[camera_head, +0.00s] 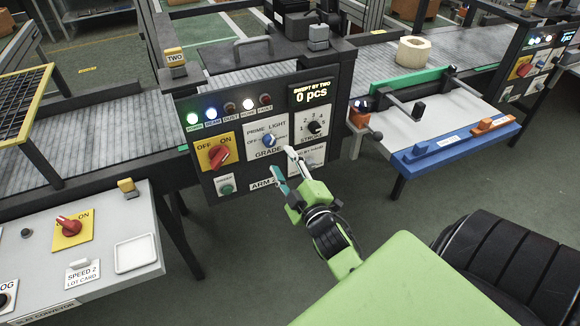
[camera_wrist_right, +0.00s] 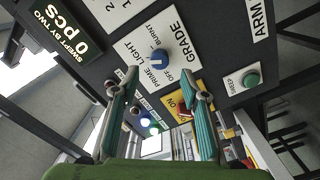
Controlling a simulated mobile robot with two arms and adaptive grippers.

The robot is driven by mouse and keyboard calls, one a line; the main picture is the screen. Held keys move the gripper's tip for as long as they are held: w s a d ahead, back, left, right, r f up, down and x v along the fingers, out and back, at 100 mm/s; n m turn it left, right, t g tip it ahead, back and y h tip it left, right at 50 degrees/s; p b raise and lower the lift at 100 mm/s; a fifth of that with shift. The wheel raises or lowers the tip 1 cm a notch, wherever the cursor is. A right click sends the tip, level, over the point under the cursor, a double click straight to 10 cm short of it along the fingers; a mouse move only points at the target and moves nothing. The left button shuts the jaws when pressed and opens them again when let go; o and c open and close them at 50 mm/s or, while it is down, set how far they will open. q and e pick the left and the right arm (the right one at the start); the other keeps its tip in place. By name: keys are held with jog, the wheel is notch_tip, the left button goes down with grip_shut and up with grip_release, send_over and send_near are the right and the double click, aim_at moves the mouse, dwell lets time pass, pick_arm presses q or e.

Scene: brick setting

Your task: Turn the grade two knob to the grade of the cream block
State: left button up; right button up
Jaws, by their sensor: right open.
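The grade knob is a blue knob (camera_head: 268,139) on the dark panel marked TWO, above the word GRADE; PRIME, LIGHT and OFF are printed around it. The right wrist view shows the blue knob (camera_wrist_right: 158,58) too, with BURNT also legible; its exact setting is too small to tell. The cream block (camera_head: 414,52) stands on the conveyor at the back right and looks pale cream with a hollow in its top. My right gripper (camera_head: 283,162) is open and empty, just below the knob and apart from it. Its fingers (camera_wrist_right: 165,84) show in the wrist view. My left gripper is out of view.
The same panel carries a red knob (camera_head: 218,155) on a yellow plate, a black stroke knob (camera_head: 314,127), a green button (camera_head: 227,187) and a display (camera_head: 311,93) reading 0 pcs. A white table (camera_head: 462,112) with a blue edge stands right of the panel.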

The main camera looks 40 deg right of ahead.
jog(key=shift+v, duration=2)
